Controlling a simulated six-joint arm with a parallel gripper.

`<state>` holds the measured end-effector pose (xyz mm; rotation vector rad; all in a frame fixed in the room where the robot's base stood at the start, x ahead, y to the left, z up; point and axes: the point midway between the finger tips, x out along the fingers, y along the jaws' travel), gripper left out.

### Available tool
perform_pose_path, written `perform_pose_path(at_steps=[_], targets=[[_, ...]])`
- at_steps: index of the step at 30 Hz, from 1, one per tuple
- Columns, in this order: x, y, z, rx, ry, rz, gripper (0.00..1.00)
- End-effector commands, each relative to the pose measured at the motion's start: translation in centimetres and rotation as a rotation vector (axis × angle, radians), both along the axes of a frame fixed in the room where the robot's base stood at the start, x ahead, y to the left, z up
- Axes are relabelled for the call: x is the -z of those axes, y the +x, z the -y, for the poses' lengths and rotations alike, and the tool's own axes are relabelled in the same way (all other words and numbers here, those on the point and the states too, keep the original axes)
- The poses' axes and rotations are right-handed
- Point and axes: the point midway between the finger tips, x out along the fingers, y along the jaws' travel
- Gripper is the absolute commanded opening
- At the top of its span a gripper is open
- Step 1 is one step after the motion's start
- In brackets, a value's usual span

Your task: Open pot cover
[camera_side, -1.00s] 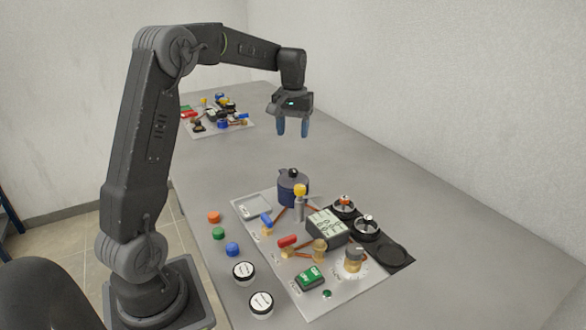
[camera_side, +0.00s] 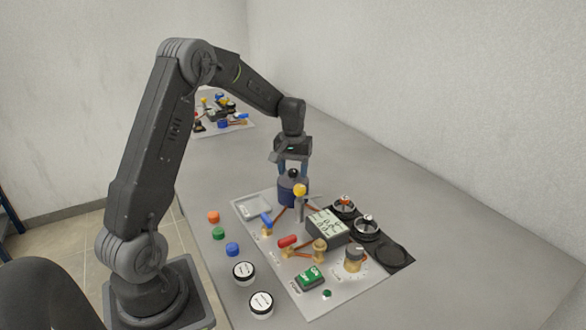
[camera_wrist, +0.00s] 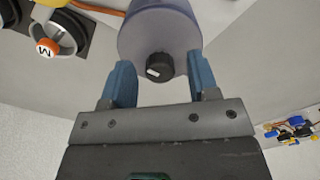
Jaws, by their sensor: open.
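The pot (camera_side: 291,190) is a dark blue cylinder standing at the back of the panel. Its cover (camera_wrist: 150,30) looks bluish-grey in the wrist view and carries a black knob (camera_wrist: 160,67), which also shows in the side view (camera_side: 293,173). The cover sits on the pot. My gripper (camera_side: 293,172) points down just above the pot. In the wrist view its two blue fingers (camera_wrist: 160,75) are apart, one on each side of the knob, with a gap on both sides. Part of the cover lies outside the wrist picture.
The panel (camera_side: 250,208) holds a yellow-topped fitting (camera_side: 300,191) close in front of the pot, a grey display box (camera_side: 326,226), and several valves and dials. Orange, green and blue caps lie to the left.

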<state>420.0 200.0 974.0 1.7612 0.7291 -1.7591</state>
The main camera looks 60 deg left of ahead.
Motion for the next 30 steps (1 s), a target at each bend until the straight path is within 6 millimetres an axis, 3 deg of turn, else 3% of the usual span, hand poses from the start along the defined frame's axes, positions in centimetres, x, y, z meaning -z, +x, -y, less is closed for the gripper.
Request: perform_pose_path(at_steps=[2, 18, 30], targets=[[-0.01, -0.01, 0.01, 0.0, 0.0, 0.0, 0.53], [-0.06, -0.01, 0.01, 0.0, 0.0, 0.0, 0.01], [-0.08, 0.13, 0.01, -0.021, 0.0, 0.0, 0.0]])
